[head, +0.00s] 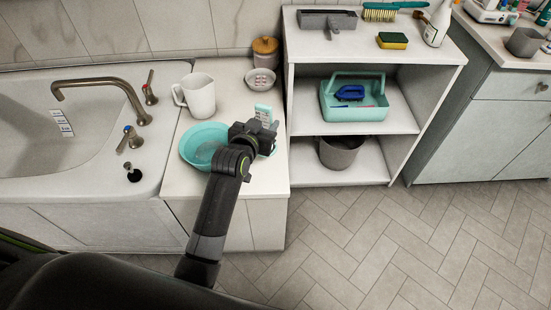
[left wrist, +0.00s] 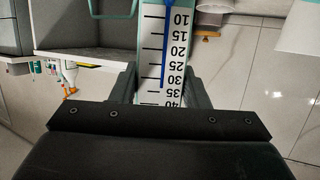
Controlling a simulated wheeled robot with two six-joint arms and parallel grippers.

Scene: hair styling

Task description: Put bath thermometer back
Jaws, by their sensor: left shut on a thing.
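The bath thermometer (head: 263,112) is pale teal and white and stands up out of my left gripper (head: 262,132) in the head view. In the left wrist view the thermometer (left wrist: 165,45) shows a white face with a blue column and black numbers, between the two fingers of my left gripper (left wrist: 162,88). The gripper is shut on it, above the ledge beside the tub. Its lower end is hidden by the gripper. My right gripper is in neither view.
A teal bowl (head: 201,143) is just left of the gripper on the ledge (head: 180,182). A white jug (head: 198,95), a small dish (head: 260,80) and a wooden-lidded jar (head: 265,48) stand behind. A shelf unit (head: 400,175) with a teal caddy (head: 340,112) is at the right.

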